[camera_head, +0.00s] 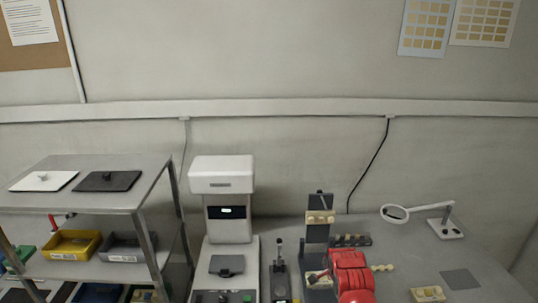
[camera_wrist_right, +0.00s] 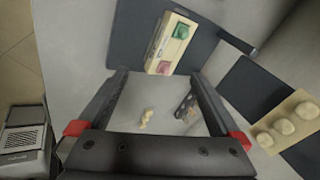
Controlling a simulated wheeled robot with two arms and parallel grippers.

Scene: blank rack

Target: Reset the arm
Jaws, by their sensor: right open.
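My right arm is red and reaches in at the lower right of the head view. Its dark gripper (camera_head: 319,277) shows small beside the foot of a grey upright stand (camera_head: 317,235). In the right wrist view my right gripper (camera_wrist_right: 160,74) has its two dark fingers wide apart, with nothing held between them. Small pale pieces (camera_wrist_right: 147,118) show on the grey surface between the fingers. My left gripper is not in view.
A white machine (camera_head: 222,175) stands left of the stand. A metal rack (camera_head: 150,200) at the left holds a yellow bin (camera_head: 72,256) and a grey bin (camera_head: 120,258). A magnifier lamp (camera_head: 445,228) stands at the right. A beige plate with round lumps (camera_wrist_right: 285,128) lies right of my gripper.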

